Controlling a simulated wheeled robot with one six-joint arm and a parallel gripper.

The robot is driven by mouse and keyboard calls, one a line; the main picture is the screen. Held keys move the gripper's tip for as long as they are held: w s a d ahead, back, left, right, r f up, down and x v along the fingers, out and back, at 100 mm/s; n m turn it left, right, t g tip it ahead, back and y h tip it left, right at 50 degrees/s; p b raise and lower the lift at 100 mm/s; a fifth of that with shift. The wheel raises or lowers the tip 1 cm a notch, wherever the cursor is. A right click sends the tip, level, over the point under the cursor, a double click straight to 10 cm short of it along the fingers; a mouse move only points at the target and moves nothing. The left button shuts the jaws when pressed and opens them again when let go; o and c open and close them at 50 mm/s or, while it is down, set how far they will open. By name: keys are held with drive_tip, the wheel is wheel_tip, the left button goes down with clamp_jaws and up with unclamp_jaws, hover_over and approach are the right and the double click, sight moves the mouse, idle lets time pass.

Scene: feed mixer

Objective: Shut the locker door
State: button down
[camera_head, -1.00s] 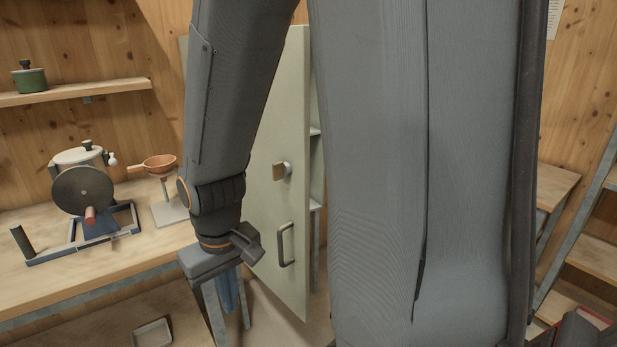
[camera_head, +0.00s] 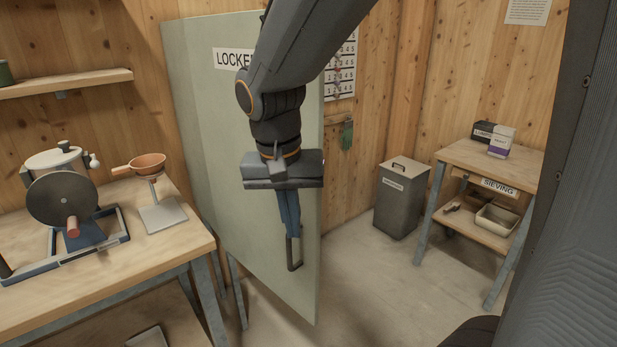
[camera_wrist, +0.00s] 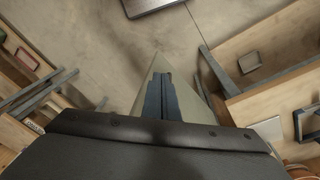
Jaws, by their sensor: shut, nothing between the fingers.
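The locker door (camera_head: 215,140) is a tall pale green panel with a label at its top. It stands out at an angle from the wooden wall, its free edge at the right; the locker behind it is hidden. A dark bar handle (camera_head: 294,262) sits low near that edge. My gripper (camera_head: 291,232) is shut and empty, pointing down in front of the door. Its fingers overlap the handle's upper part in the picture; I cannot tell whether they touch it. In the wrist view my fingers (camera_wrist: 161,96) are together, with the pale green door (camera_wrist: 142,97) beside and beyond them.
A workbench (camera_head: 185,235) with a mill (camera_head: 65,200) and an orange bowl on a stand (camera_head: 147,165) is close on the left. A grey bin (camera_head: 402,200) and a sieving table (camera_head: 470,160) stand at the right. The floor between door and bin is clear.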

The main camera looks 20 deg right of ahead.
wheel_tip(320, 180, up, 16)
drive_tip(key=w+a+f+m+t+h, duration=0.1)
drive_tip(key=w+a+m+h, duration=0.15)
drive_tip(key=m, duration=0.55)
drive_tip(key=w+d+f+p, duration=0.2)
drive_tip(key=d+f+p, duration=0.1)
drive_tip(key=d+f, duration=0.3)
drive_tip(key=shift+x, duration=1.3)
